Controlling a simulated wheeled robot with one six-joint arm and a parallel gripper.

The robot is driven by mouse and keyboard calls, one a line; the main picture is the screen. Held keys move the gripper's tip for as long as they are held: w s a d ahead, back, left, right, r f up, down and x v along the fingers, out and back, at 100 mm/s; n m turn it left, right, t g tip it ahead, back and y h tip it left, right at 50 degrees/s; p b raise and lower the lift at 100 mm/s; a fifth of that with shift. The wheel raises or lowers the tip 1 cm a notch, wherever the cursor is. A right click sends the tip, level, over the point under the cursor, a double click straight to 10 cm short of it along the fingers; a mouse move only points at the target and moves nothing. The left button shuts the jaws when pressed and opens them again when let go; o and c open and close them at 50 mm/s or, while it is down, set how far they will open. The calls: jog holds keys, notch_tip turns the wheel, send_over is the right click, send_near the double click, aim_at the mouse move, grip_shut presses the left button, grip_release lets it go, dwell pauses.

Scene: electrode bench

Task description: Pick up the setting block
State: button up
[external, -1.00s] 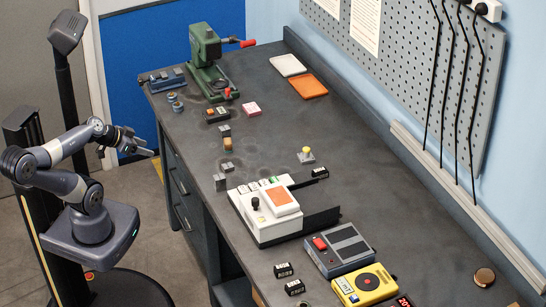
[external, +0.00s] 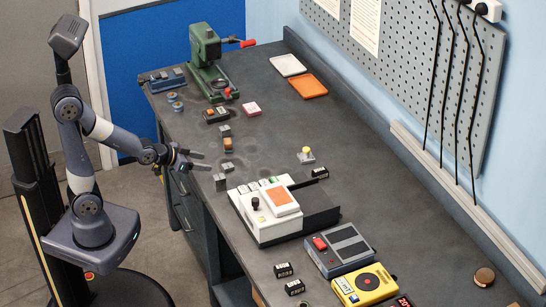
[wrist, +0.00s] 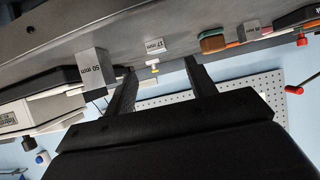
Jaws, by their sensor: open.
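Small grey blocks stand on the bench; I cannot tell from looks alone which is the setting block. One marked 50 mm (wrist: 95,66) is upright near the bench's front edge, and it also shows in the external view (external: 220,182). A lower one marked 37 mm (wrist: 156,46) lies beyond it (external: 227,167). Another grey block (wrist: 249,31) is at the right in the wrist view, its label too small to read. My gripper (external: 205,161) is open and empty at the bench's front edge, near the blocks. In the wrist view its fingers (wrist: 160,68) are apart with no block between them.
A white device with an orange panel (external: 285,201) stands right of the blocks. A brown-topped block (external: 228,146) lies behind them. A green press (external: 205,50) is at the far end. Grey and yellow boxes (external: 362,285) stand nearer the camera. The mid-bench behind the blocks is mostly clear.

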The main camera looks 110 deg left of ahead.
aim_at(227, 166)
jog(key=shift+x, duration=1.55)
jog(key=shift+w+r+x, duration=0.1)
jog(key=shift+w+x, duration=0.05)
jog(key=shift+x, duration=1.2)
jog(key=shift+w+r+x, duration=0.1)
jog(key=shift+w+x, duration=0.05)
jog(key=shift+x, duration=1.2)
jog(key=shift+d, duration=0.1)
jog(key=c, duration=1.1)
jog(key=shift+c, duration=0.2)
